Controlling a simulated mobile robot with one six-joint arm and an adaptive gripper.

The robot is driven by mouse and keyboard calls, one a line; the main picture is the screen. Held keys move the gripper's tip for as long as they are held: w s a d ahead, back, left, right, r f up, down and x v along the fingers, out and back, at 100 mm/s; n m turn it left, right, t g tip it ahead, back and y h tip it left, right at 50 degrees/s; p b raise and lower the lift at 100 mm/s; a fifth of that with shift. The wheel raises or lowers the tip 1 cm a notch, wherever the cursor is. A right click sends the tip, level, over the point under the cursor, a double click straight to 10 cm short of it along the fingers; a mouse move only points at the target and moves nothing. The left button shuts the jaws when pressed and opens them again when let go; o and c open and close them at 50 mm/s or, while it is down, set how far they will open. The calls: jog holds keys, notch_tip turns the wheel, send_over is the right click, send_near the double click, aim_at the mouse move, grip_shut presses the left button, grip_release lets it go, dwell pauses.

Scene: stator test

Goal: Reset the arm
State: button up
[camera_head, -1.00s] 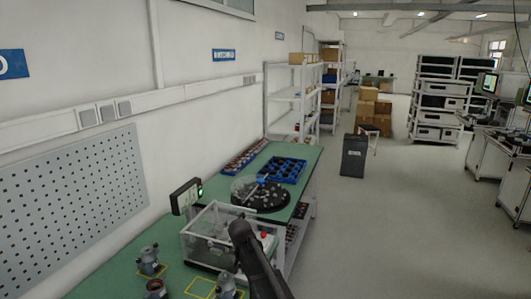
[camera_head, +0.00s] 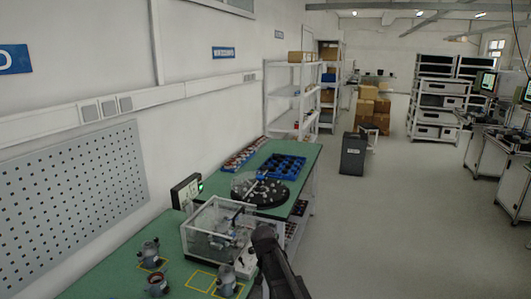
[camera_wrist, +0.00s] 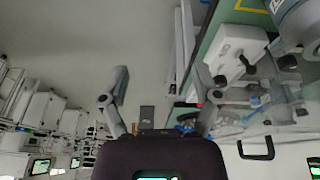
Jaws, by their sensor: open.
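My gripper (camera_wrist: 160,82) shows in the wrist view with its two grey fingers spread wide apart and nothing between them. Behind the fingers are the grey floor and the edge of the green workbench. In the head view my dark arm rises at the bottom centre, just right of the clear test box (camera_head: 208,245); the fingers cannot be made out there. In the wrist view a white block (camera_wrist: 236,52) and a grey metal part (camera_wrist: 300,22) lie right of the right finger, on the bench side.
Grey stator-like parts (camera_head: 150,253) stand on the green bench (camera_head: 105,285) near yellow outlines. A small display (camera_head: 186,192), a round black turntable (camera_head: 262,196) and blue trays (camera_head: 283,167) are beyond. A dark bin (camera_head: 353,155) stands on the floor.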

jog(key=s+d+f+n+g+b, duration=0.1)
jog(key=s+d+f+b, duration=0.1)
jog(key=s+d, duration=0.5)
jog(key=s+d+f+n+g+y+b, duration=0.1)
jog(key=s+d+f+n+g+b, duration=0.1)
jog(key=s+d, duration=0.6)
jog(key=s+f, duration=0.1)
jog(key=s, duration=0.4)
jog(key=shift+s+d, duration=0.3)
